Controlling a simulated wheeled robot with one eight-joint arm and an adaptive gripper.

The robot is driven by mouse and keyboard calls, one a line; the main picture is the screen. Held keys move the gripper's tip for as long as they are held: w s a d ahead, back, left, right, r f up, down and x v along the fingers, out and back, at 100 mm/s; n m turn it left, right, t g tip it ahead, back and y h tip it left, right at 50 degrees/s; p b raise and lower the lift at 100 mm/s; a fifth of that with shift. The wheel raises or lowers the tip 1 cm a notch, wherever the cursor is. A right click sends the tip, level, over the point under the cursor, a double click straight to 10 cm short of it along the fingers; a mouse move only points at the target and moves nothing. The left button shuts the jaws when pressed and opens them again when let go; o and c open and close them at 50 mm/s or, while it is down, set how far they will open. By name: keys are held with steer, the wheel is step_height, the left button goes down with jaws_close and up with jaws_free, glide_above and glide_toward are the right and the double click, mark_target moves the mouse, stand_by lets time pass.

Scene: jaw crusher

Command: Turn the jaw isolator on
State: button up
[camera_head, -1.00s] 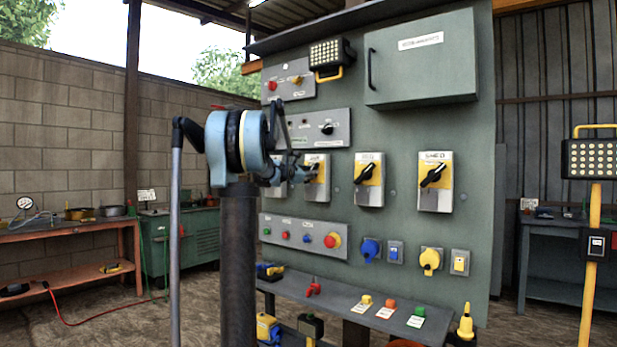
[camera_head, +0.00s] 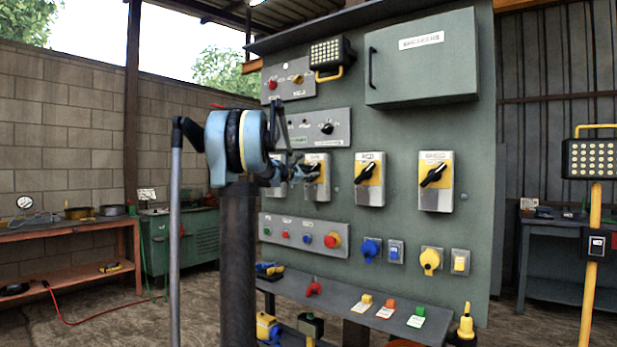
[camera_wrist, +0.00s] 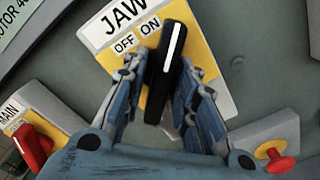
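The jaw isolator (camera_wrist: 108,28) is a yellow-faced box labelled JAW, with OFF at left and ON at right. In the head view it is the second yellow isolator (camera_head: 322,190) in the row, partly hidden by my gripper. Its black handle (camera_wrist: 170,55) has a white line that leans to the ON side of the tilted plate. My gripper (camera_wrist: 166,80) reaches in from below in the wrist view, with one finger on each side of the handle, close against it. In the head view my gripper (camera_head: 298,168) is at the isolator's face.
The main isolator with a red handle (camera_wrist: 33,145) sits to the left in the wrist view. A red knob on yellow (camera_wrist: 279,160) is at lower right. More isolators (camera_head: 369,180) (camera_head: 436,182) stand right on the green panel (camera_head: 400,130). A button strip (camera_head: 275,236) runs below.

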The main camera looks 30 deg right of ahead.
steer(key=shift+s, duration=0.1)
steer(key=v, duration=1.2)
stand_by(0.5)
steer(key=s+a+f+m+g+y, duration=0.1)
steer(key=s+a+f+m+y, duration=0.3)
steer(key=s+a+f, duration=0.8)
steer(key=s+a+f+m+g+y, duration=0.2)
steer(key=s+a+f+m+y, duration=0.2)
steer(key=s+a+f, duration=0.9)
steer(key=s+a+f+m+g+y, duration=0.1)
steer(key=s+a+f+m+y, duration=0.4)
steer(key=f, duration=1.7)
steer(key=s+a+y, duration=0.3)
steer(key=s+a, duration=0.4)
steer(key=a, duration=0.4)
steer(key=shift+s+f+g+y, duration=0.15)
steer(key=shift+f+g+y, duration=0.15)
steer(key=shift+g, duration=0.1)
steer(key=shift+d, duration=0.1)
